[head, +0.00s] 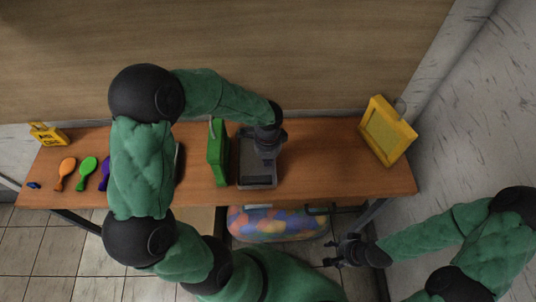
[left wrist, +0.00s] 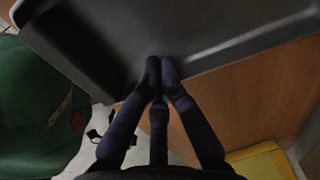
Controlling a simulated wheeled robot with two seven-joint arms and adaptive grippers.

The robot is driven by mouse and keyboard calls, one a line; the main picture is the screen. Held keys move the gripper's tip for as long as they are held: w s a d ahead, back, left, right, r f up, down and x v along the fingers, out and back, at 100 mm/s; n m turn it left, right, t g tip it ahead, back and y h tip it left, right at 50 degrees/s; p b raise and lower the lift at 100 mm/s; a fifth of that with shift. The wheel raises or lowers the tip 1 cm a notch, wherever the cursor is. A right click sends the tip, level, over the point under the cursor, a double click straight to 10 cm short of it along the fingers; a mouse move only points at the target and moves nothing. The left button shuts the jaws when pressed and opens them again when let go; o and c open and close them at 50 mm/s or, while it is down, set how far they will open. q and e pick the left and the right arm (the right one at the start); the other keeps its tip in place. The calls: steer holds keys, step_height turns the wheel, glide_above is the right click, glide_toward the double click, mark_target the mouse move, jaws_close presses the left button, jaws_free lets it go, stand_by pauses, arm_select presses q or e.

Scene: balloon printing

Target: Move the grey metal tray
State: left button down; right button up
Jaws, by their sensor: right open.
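The grey metal tray (head: 258,186) lies on the wooden table, right of the green box. It also shows large and dark in the left wrist view (left wrist: 215,25). My left gripper (head: 266,153) reaches down over the tray from above. In the left wrist view its fingers (left wrist: 160,75) are close together across the tray's rim, two tips on the inner side and one finger at the outer side, shut on the rim. My right gripper (head: 342,252) is open and empty, low in front of the table and away from the tray.
The green box (head: 217,152) stands close left of the tray. A yellow frame (head: 386,132) stands at the table's right end. The table (head: 315,170) is clear between tray and frame.

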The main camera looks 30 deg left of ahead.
mark_target(343, 164)
arm_select(q)
steer(key=shift+f, duration=0.8)
steer(key=w+d, duration=0.4)
steer(key=d, duration=0.3)
steer(key=w+d, duration=0.5)
steer(key=d, duration=0.3)
steer(key=w+d+p, duration=0.1)
steer(key=w+d, duration=0.4)
steer(key=d, duration=0.2)
steer(key=shift+d, duration=0.3)
steer(key=shift+s, duration=0.1)
steer(key=shift+r, duration=0.1)
step_height(343, 164, up, 10)
steer(key=p, duration=0.6)
steer(key=shift+p, duration=0.3)
